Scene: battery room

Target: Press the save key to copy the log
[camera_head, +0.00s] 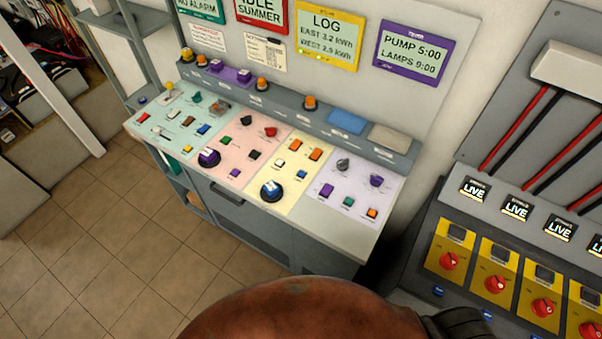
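A control desk (345,231) stands against the wall, its sloped top split into teal, pink, yellow and lilac panels. The yellow panel (291,192) lies below the yellow LOG screen (328,36), which reads east 3.2 kWh and west 2.9 kWh. On this panel are two orange keys (297,145), a white key (280,163), a blue key (302,174) and a large blue-topped knob (271,189). The key labels are too small to read, so I cannot tell which one is the save key. Neither of my grippers is in view.
The lilac panel (335,212) right of the yellow one holds knobs and several keys. A grey cabinet with yellow switch plates (449,261) and LIVE displays (474,190) stands at the right. Tiled floor (130,240) is clear at the left front. Shelving (141,45) stands at the left.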

